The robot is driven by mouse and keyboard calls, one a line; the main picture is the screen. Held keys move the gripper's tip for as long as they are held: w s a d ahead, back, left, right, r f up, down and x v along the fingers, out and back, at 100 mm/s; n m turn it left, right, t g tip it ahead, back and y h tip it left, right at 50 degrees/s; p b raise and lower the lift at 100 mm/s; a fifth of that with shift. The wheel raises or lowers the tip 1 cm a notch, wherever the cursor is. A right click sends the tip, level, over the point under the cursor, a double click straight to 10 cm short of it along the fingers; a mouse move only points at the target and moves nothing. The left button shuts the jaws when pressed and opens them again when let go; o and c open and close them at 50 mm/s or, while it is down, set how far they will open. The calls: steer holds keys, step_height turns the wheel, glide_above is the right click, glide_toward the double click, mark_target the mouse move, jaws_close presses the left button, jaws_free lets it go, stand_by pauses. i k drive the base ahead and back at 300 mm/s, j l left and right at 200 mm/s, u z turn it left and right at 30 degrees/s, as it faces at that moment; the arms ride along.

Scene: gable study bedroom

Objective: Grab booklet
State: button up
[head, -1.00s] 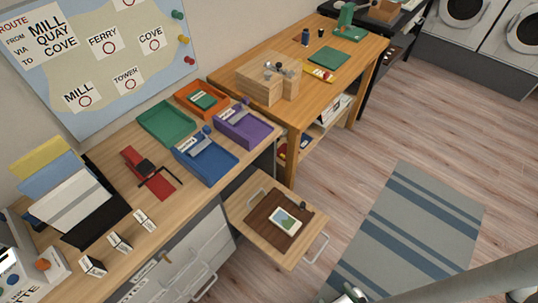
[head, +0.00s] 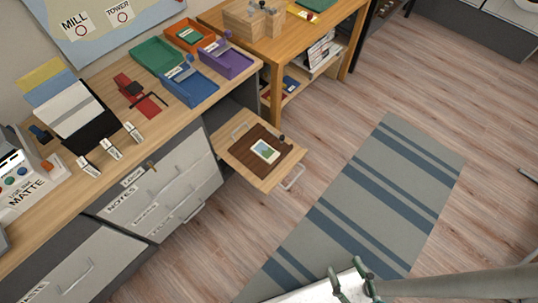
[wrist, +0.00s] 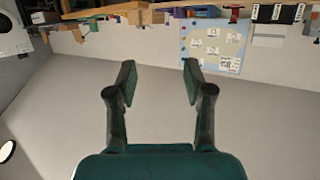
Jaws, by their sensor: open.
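No item is clearly marked as the booklet. A small green booklet-like item (head: 189,36) lies in the orange tray (head: 171,25) at the back of the desk. A picture card (head: 264,150) lies on a brown panel (head: 242,148) on the pulled-out wooden board. My gripper (head: 350,275) is at the bottom of the head view, far from all of these. In the wrist view my gripper (wrist: 158,80) is open, with nothing between its fingers; the room appears upside down there.
Green (head: 152,52), blue (head: 192,84) and purple (head: 228,60) trays share the desk (head: 70,178). A striped rug (head: 375,190) lies on open floor. A wooden table (head: 285,45) stands behind.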

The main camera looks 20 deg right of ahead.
mark_target(261, 149)
steer(key=i+j+u, duration=0.1)
steer(key=i+u, duration=0.35)
steer(key=i+l+u, duration=0.15)
steer(key=i+u, duration=0.25)
steer(key=i, duration=0.15)
